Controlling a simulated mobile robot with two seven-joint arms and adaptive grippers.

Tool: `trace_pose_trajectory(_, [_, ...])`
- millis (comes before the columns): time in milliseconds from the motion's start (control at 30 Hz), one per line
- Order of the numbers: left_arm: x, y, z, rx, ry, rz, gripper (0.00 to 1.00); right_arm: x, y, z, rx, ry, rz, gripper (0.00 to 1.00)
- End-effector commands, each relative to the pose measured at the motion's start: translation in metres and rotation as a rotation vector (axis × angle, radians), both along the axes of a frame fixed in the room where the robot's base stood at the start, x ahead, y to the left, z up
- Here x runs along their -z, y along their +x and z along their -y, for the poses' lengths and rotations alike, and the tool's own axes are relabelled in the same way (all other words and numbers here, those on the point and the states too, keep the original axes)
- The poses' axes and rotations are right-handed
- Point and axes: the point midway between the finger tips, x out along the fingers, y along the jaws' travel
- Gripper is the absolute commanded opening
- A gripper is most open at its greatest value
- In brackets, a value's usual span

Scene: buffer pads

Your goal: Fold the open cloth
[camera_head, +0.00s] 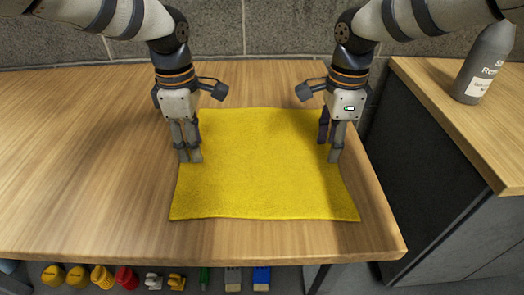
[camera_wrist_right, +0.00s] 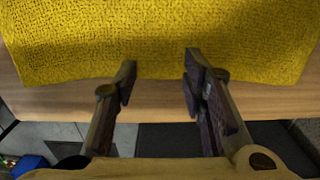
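The yellow cloth (camera_head: 262,165) lies flat and spread out on the wooden table, its front edge near the table's front. My left gripper (camera_head: 189,158) points down at the cloth's left edge, its fingers side by side with a narrow gap. My right gripper (camera_head: 330,150) points down at the cloth's right edge. In the right wrist view, the right gripper's fingers (camera_wrist_right: 158,62) are apart, with the cloth's edge (camera_wrist_right: 155,70) showing between and beyond the tips. No cloth is seen pinched or lifted. Contact of the fingertips with the cloth cannot be told.
The wooden table (camera_head: 80,170) is bare left of the cloth, with a narrow strip at right. A grey bottle (camera_head: 484,62) stands on a separate wood-topped cabinet (camera_head: 455,110). Several small coloured items (camera_head: 125,277) lie below the table's front edge. A stone wall (camera_head: 275,30) is behind.

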Motion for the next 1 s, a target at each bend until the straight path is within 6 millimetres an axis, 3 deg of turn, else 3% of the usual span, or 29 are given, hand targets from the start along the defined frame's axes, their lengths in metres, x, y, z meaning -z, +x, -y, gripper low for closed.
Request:
trace_pose_trajectory(300, [0.003,0.000,0.000,0.000,-0.001,0.000,0.38,0.003,0.000,0.000,0.000,0.000,0.000,0.38])
trace_pose_trajectory(367, [0.013,-0.001,0.000,0.000,-0.001,-0.011,0.38,0.012,-0.001,0.000,0.000,0.000,-0.011,0.38])
trace_pose_trajectory(700, [0.012,-0.001,0.000,0.000,0.000,-0.011,0.01,0.012,-0.002,0.000,-0.001,-0.001,-0.012,0.01])
trace_pose_trajectory(1000, [0.015,-0.002,0.000,0.000,0.001,-0.014,0.00,0.015,-0.002,0.001,-0.001,-0.003,-0.016,0.00])
